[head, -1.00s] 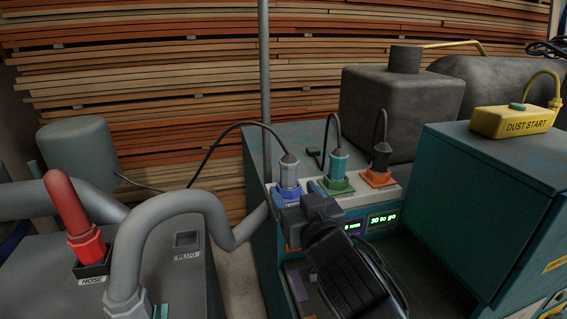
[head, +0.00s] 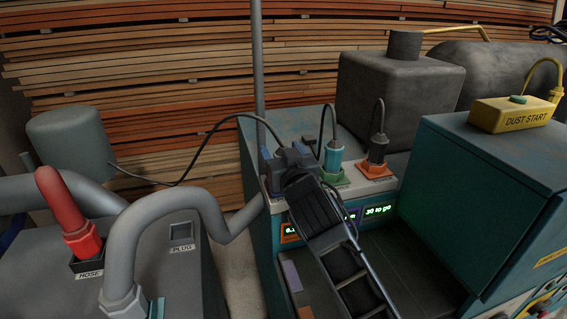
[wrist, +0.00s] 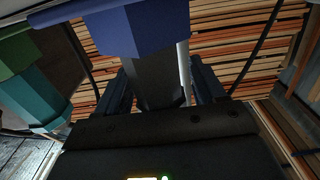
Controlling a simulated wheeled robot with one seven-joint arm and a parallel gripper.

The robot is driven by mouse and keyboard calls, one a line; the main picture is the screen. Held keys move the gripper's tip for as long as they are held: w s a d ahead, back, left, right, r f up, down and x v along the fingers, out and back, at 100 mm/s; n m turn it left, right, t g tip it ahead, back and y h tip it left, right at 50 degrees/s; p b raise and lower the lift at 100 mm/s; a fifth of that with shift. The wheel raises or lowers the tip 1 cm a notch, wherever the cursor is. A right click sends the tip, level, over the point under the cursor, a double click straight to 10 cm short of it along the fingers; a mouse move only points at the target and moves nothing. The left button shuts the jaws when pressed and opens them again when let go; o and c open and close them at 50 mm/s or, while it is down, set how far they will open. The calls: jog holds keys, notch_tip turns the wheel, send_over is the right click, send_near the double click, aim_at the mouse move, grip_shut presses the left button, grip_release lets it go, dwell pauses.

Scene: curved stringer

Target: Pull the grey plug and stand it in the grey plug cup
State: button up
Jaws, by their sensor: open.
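The grey plug (wrist: 158,80) sits in the blue socket (wrist: 140,28) in the wrist view, between the two fingers of my gripper (wrist: 161,72). My gripper is open around it; I cannot tell whether a finger touches it. In the head view my gripper (head: 287,160) covers most of the plug and socket, with the plug's black cable (head: 213,131) rising behind and trailing left. The grey plug cup (head: 184,234), a square pocket marked PLUG, is empty on top of the dark cabinet at left.
A teal plug (head: 333,153) in a green socket and a dark plug (head: 378,149) in an orange socket stand close to the right. A red hose plug (head: 68,212) stands in the HOSE cup.

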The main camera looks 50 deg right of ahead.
jog(key=shift+f, duration=0.1)
jog(key=c, duration=1.1)
notch_tip(320, 180, up, 5)
jog(key=shift+f, duration=0.2)
jog(key=s+d+r, duration=0.1)
jog(key=s+r, duration=0.1)
jog(key=s, duration=0.1)
jog(key=s+d+r, duration=0.2)
jog(key=s, duration=0.2)
jog(key=s+d+r, duration=0.1)
jog(key=s+r, duration=0.1)
jog(key=s, duration=0.2)
jog(key=shift+d+r+p, duration=0.2)
jog(key=shift+r+p, duration=0.05)
jog(key=shift+p, duration=0.05)
